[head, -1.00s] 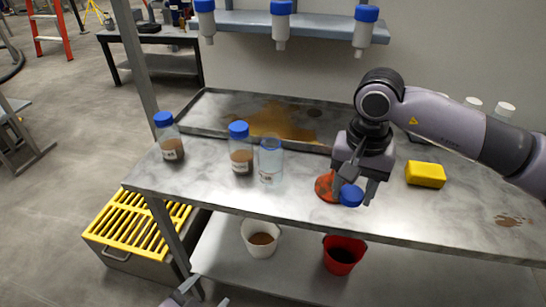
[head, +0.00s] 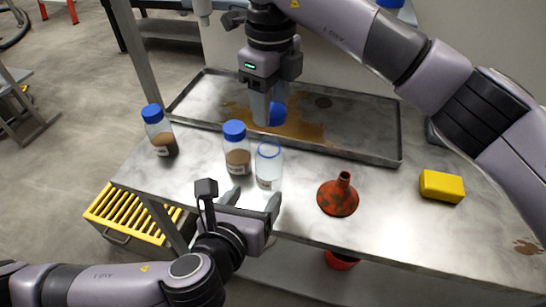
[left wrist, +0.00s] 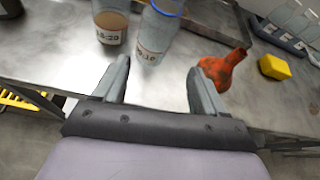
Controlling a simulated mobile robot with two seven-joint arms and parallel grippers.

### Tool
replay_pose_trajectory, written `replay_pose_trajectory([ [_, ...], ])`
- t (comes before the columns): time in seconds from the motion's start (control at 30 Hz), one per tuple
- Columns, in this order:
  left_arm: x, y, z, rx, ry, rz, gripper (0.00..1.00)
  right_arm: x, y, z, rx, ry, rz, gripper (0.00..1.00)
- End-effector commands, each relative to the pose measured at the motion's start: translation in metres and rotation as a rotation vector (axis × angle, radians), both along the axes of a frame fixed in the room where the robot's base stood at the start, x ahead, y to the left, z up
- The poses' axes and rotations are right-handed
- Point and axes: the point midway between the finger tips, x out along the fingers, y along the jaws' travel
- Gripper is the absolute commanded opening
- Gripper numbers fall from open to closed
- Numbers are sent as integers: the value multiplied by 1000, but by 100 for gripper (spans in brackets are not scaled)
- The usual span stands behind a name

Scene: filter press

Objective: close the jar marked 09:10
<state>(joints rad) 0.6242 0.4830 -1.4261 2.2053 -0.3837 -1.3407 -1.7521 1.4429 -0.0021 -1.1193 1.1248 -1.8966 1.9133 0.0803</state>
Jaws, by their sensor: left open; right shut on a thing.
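The open clear jar (head: 268,168) stands upright on the metal table, with no lid on its blue-rimmed mouth. Its label faces the left wrist view (left wrist: 148,55) and looks like 09:10, though it is blurred. My right gripper (head: 268,112) is shut on a blue cap (head: 278,115), above and behind the jar in the head view. My left gripper (head: 240,203) is open in front of the jar; its fingers also show in the left wrist view (left wrist: 160,88), with the jar beyond them and not between them.
A blue-capped jar with brown contents (head: 236,155) stands close left of the open jar, another (head: 158,135) farther left. An orange funnel (head: 338,197) and yellow block (head: 441,186) lie to the right. A stained tray (head: 370,150) is behind.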

Motion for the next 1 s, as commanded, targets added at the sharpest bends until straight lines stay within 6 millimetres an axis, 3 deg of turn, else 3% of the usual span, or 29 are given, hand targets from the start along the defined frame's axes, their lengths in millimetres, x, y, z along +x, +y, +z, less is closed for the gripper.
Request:
replay_pose_trajectory([
  [0.2,1,7,6,121,-64,-27,72,-2,9,5,0,0,-96,17],
  [0.63,6,5,4,121,-64,-28,72,-2,9,5,0,0,-98,17],
  [1.0,50,-9,-15,122,-65,-26,72,-2,9,5,0,0,-97,17],
])
